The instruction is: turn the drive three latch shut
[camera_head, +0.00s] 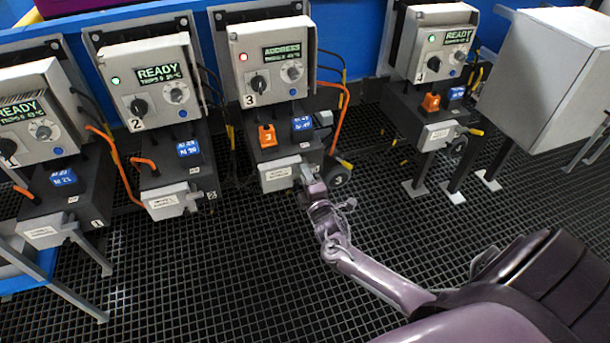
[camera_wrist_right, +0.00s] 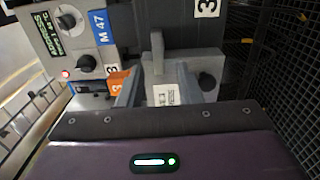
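The drive three unit has a dark box (camera_head: 292,145) below a control panel (camera_head: 270,60) reading ADDRESS with a red light. A grey latch plate (camera_head: 283,174) with a white label is on the box front; it also shows in the right wrist view (camera_wrist_right: 203,62). A grey bar (camera_wrist_right: 157,46), apparently the latch handle, stands at the plate. My right gripper (camera_head: 308,180) is at the plate's right end. In the wrist view its fingers (camera_wrist_right: 157,78) are apart, with the bar just beyond them; I cannot tell whether they touch it. My left gripper is out of view.
An orange plug (camera_head: 267,135) and blue M 47 tag (camera_head: 302,126) sit on the box. A round black part (camera_head: 337,180) is right of it. Similar drives stand left (camera_head: 178,150) and right (camera_head: 432,110), with green lights and READY displays. Orange cables hang between units. Dark grating lies in front.

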